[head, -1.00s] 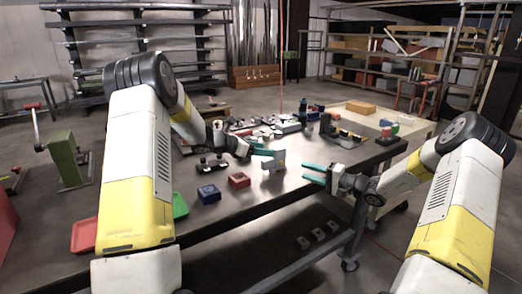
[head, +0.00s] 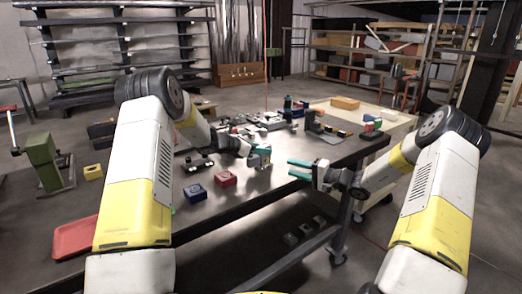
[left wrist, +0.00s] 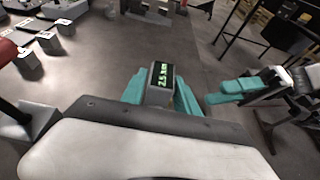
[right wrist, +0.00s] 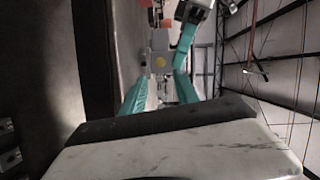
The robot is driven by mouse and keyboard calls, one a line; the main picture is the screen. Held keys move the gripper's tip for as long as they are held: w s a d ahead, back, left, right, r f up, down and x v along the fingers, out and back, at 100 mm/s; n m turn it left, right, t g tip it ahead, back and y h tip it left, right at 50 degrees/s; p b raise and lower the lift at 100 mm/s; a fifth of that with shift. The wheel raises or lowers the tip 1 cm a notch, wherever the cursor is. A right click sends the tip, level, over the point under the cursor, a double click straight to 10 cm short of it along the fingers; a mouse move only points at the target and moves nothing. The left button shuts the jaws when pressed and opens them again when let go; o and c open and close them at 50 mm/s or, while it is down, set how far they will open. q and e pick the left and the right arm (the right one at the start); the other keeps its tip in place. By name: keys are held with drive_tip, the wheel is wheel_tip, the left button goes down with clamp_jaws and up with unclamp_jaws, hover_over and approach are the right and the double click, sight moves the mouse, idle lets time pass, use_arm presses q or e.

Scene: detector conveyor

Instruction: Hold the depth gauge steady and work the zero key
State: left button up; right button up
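The depth gauge (left wrist: 162,80) is a small grey block with a lit display reading about 2.5 mm. In the left wrist view it sits between the teal fingers of my left gripper (left wrist: 160,98), which is shut on it. In the head view my left gripper (head: 258,158) holds it above the table; the gauge is small and partly hidden there. My right gripper (head: 300,170) is open and empty, to the right of the gauge and apart from it. In the right wrist view the gauge (right wrist: 158,48) appears beyond the open fingertips (right wrist: 160,85). I cannot make out the zero key.
A red tray (head: 75,236) lies at the near left. A pale cart (head: 365,118) stands behind on the right. The space between the grippers is clear.

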use_arm(q)
clamp_jaws()
use_arm(e)
clamp_jaws()
idle(1.4)
